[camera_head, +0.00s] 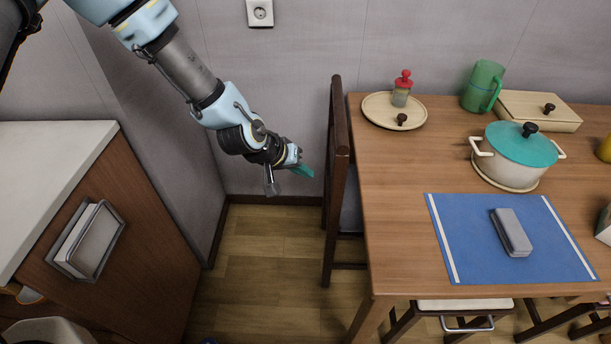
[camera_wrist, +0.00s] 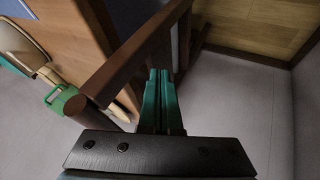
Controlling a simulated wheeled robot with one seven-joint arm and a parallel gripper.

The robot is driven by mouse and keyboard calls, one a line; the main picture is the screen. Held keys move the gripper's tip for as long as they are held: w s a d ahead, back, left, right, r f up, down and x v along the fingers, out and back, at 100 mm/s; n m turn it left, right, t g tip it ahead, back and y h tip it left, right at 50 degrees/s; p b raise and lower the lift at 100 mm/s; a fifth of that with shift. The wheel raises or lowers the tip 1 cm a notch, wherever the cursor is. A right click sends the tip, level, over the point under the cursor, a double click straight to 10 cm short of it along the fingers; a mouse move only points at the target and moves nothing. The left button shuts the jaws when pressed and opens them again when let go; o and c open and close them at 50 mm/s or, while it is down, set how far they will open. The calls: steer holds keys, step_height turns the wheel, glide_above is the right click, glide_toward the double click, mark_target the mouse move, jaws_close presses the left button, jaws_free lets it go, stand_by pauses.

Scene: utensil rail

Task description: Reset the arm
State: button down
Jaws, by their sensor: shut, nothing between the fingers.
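My gripper (camera_head: 303,171) is in the gap between the counter on the left and the table on the right, in front of the grey wall. It is left of a dark wooden chair and above the floor. In the wrist view its green fingers (camera_wrist: 162,100) are together with nothing between them. Beyond them the chair's dark frame (camera_wrist: 132,58) crosses the view; I cannot tell exactly how far the fingertips are from it.
The chair (camera_head: 338,150) stands at the left end of the wooden table (camera_head: 390,200). The table bears a teal-lidded pot (camera_head: 505,165), a green pitcher (camera_head: 481,84), a round board (camera_head: 376,112) and a blue mat (camera_head: 465,255). A counter (camera_head: 60,165) is at left. Floor between is clear.

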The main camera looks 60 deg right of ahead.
steer(key=b+v, duration=0.1)
steer(key=v, duration=0.7)
steer(key=shift+w+a, duration=0.1)
steer(key=w+a+r+n+t+y, duration=0.2)
steer(key=w+a+r, duration=0.1)
steer(key=w+a, duration=0.8)
steer(key=w+a+r+n+t+y, duration=0.2)
steer(key=w+a+n, duration=0.1)
steer(key=w+a, duration=0.8)
steer(key=a+r+n+y, duration=0.1)
steer(key=a+r+n, duration=0.1)
steer(key=a, duration=0.6)
steer(key=a+r+n+y, duration=0.1)
steer(key=a+r+n, duration=0.1)
steer(key=a, duration=0.6)
steer(key=s+a+r+n, duration=0.1)
steer(key=a+r+n, duration=0.1)
steer(key=a, duration=0.7)
steer(key=shift+s+a+r+n+y, duration=0.1)
steer(key=shift+r+n+y, duration=0.25)
steer(key=shift+r, duration=0.45)
